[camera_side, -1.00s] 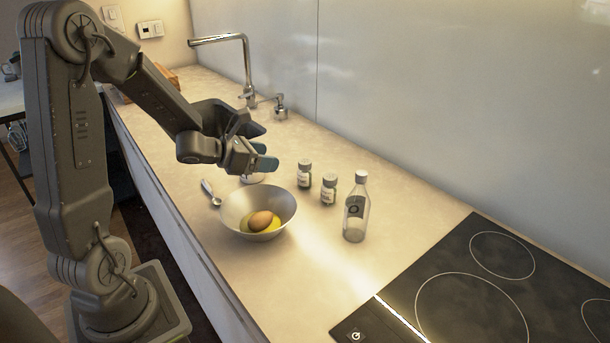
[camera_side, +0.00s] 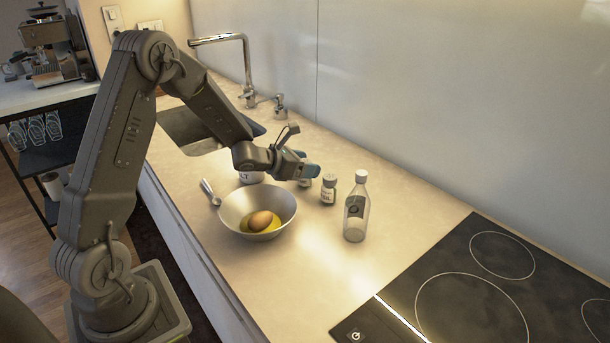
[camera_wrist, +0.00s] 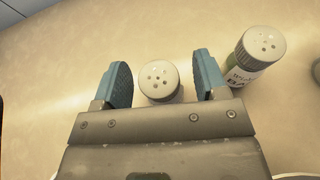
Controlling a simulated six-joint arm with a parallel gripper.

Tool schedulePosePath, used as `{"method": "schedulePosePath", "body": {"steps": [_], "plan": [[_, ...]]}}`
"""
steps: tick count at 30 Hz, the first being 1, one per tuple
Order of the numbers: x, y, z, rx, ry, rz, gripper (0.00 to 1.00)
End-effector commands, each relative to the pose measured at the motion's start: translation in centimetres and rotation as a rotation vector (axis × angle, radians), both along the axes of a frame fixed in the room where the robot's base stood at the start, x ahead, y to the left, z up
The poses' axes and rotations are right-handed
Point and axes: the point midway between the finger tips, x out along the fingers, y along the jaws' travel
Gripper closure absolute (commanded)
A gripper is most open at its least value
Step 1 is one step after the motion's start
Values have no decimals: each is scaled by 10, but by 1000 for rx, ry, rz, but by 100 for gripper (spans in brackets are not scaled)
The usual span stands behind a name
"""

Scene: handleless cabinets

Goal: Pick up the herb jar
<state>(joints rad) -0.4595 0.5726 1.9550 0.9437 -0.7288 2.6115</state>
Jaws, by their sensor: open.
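Two small jars with white shaker caps stand on the counter. One jar (camera_wrist: 159,79) is between my open fingers in the wrist view, its label hidden; in the side view this jar (camera_side: 305,183) is mostly behind my gripper. The other jar (camera_wrist: 256,56) stands just right of my right finger, with a partly readable label showing "BA" and a green band; it also shows in the side view (camera_side: 329,189). I cannot tell for certain which is the herb jar. My gripper (camera_side: 312,170) is open, its blue fingers (camera_wrist: 162,72) on either side of the first jar's cap.
A metal bowl (camera_side: 233,212) holding an egg (camera_side: 261,221) stands in front of the jars. A clear bottle (camera_side: 355,215) stands to the right. A white container (camera_side: 251,178) is partly behind my gripper. A dark hob (camera_side: 470,290) lies at the right.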

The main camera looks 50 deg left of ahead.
Motion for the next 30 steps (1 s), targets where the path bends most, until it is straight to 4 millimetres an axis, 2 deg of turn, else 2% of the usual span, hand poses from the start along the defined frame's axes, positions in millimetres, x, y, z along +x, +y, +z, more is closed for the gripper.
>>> {"method": "schedulePosePath", "body": {"steps": [7,24,30], "plan": [[2,0,0,0,0,1,34],[2,0,0,0,0,1,86],[2,0,1,0,-1,1,86]]}}
